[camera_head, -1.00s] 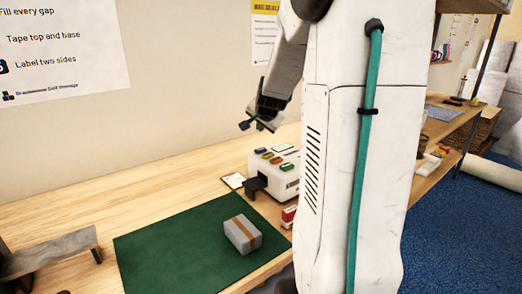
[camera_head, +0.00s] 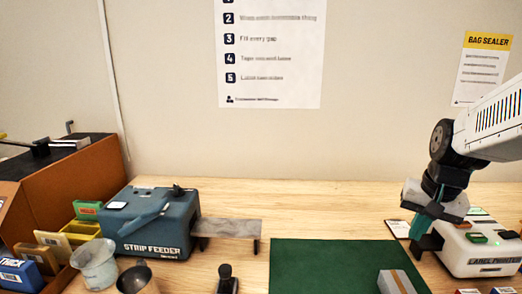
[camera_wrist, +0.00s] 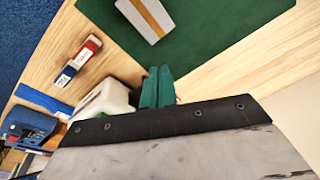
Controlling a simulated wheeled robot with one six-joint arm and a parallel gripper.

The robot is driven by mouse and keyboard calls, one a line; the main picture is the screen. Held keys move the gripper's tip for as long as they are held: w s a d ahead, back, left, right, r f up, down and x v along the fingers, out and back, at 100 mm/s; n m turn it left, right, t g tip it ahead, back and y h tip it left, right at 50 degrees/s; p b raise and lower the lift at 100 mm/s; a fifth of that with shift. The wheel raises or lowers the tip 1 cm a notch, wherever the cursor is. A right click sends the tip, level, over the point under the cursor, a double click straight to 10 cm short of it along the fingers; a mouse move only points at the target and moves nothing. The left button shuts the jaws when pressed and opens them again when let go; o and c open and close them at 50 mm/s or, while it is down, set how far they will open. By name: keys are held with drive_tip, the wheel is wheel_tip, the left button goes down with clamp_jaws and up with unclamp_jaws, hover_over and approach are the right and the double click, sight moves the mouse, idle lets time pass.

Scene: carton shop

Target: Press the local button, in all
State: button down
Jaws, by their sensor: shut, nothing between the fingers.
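The white label printer (camera_head: 482,262) stands on the bench at the right edge of the head view. Coloured buttons are on its top, one of them green (camera_head: 477,238); their labels are too small to read, so I cannot tell which one is local. My gripper (camera_head: 421,227) hangs over the printer's left side, its teal fingers pointing down, shut and empty. The gripper hides part of the printer's top. In the wrist view the shut fingers (camera_wrist: 158,88) are seen beside a white part of the printer (camera_wrist: 105,101). I cannot tell whether they touch it.
A grey parcel with a brown band (camera_head: 396,282) lies on the green mat (camera_head: 325,268). A white card (camera_head: 398,229) lies left of the printer. The blue strip feeder (camera_head: 150,222) stands at the left, beside small boxes and cups. Small red-and-white boxes (camera_wrist: 85,50) lie near the printer.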

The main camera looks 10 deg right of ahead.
drive_tip(key=s+a+r+n, duration=0.3)
drive_tip(key=s+a+n, duration=0.4)
drive_tip(key=s+a, duration=0.5)
drive_tip(key=a, duration=0.3)
drive_tip(key=shift+s+r+n+g, duration=0.15)
drive_tip(key=shift+s+n+g, duration=0.15)
drive_tip(key=shift+s+g, duration=0.1)
